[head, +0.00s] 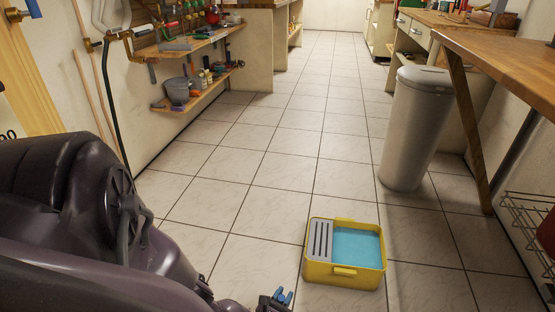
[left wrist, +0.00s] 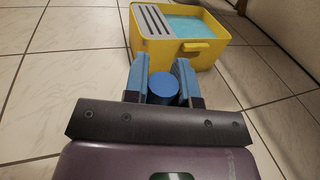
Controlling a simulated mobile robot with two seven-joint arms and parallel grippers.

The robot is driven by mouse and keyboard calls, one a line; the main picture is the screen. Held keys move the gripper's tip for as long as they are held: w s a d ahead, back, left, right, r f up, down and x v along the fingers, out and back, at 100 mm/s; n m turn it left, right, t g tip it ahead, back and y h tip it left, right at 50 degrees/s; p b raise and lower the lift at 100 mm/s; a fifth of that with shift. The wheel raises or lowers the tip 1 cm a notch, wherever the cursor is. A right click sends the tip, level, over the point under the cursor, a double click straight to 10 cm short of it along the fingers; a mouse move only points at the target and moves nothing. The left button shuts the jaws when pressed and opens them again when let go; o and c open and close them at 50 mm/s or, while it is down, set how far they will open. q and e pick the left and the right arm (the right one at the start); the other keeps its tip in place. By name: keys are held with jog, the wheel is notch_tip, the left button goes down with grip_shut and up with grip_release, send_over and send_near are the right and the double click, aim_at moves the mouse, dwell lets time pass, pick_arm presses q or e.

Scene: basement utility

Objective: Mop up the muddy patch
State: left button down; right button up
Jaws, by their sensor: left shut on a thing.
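A yellow bucket (head: 345,271) with blue water and a grey slotted wringer (head: 320,240) stands on the tiled floor; it also shows in the left wrist view (left wrist: 205,52). My left gripper (head: 281,298) is at the bottom edge of the head view, just in front and left of the bucket. In the left wrist view its blue fingers (left wrist: 162,85) are shut on a blue cylinder (left wrist: 163,91), seen end-on, perhaps a handle's end. The rest of that cylinder is hidden. No mop head and no muddy patch show. My right gripper is out of view.
A grey bin (head: 413,130) stands right of the bucket, beside a wooden table (head: 500,55) with a slanted leg. Shelves with tools (head: 195,95) line the left wall. The tiled aisle (head: 300,120) ahead is clear.

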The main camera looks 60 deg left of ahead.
pick_arm(q)
jog(key=w+d, duration=0.5)
jog(key=w, duration=0.1)
dwell(1.1)
jog(key=shift+w+r, duration=0.1)
jog(key=shift+r, duration=0.1)
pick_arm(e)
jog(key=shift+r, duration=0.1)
pick_arm(q)
notch_tip(320, 180, up, 6)
jog(key=p, duration=0.5)
jog(key=shift+d, duration=0.1)
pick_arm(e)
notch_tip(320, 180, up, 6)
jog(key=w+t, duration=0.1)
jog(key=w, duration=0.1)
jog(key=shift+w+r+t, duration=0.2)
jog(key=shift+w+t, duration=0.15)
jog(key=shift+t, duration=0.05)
pick_arm(q)
jog(key=shift+f, duration=0.15)
